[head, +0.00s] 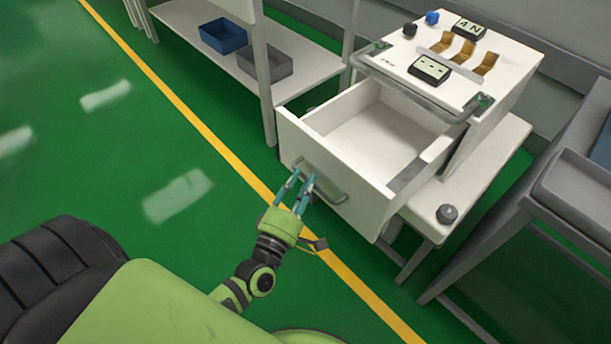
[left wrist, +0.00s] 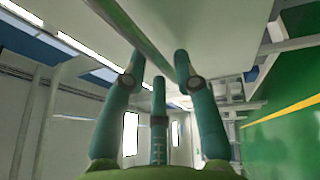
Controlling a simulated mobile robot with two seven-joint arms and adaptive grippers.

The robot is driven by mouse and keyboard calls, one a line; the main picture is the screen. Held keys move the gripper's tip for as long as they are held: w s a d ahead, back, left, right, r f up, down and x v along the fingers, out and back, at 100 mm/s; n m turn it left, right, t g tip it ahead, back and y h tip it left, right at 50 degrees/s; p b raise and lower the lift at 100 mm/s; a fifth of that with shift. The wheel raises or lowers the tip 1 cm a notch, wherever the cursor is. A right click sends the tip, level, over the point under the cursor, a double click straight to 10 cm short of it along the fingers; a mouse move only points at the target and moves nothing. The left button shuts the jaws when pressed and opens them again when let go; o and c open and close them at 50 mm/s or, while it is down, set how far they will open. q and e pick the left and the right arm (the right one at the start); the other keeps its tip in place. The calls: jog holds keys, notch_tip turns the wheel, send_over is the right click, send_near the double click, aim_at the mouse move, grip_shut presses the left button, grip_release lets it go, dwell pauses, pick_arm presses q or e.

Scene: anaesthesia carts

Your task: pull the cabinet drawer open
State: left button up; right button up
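The white cabinet drawer (head: 335,185) stands pulled well out of the cabinet (head: 500,65) in the head view, and its empty inside shows. A grey bar handle (head: 330,190) runs across its front. My left gripper (head: 298,178) is at the left part of this handle. In the left wrist view its teal fingers (left wrist: 160,66) stand apart, with the handle bar (left wrist: 135,30) running between and past their tips. Gaps show beside the bar, so the fingers look open; contact cannot be told. My right gripper is not in view.
A shelf rack (head: 270,90) with a blue bin (head: 223,36) and a grey bin (head: 266,62) stands at the back left. A grey table (head: 575,190) stands at the right. The green floor (head: 120,130) at the left is clear.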

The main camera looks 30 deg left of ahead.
pick_arm(q)
jog(key=s+f, duration=0.1)
jog(key=s, duration=0.8)
jog(key=shift+s+d+f, duration=0.25)
jog(key=shift+s+f, duration=0.05)
jog(key=shift+s, duration=0.1)
jog(key=shift+f, duration=0.1)
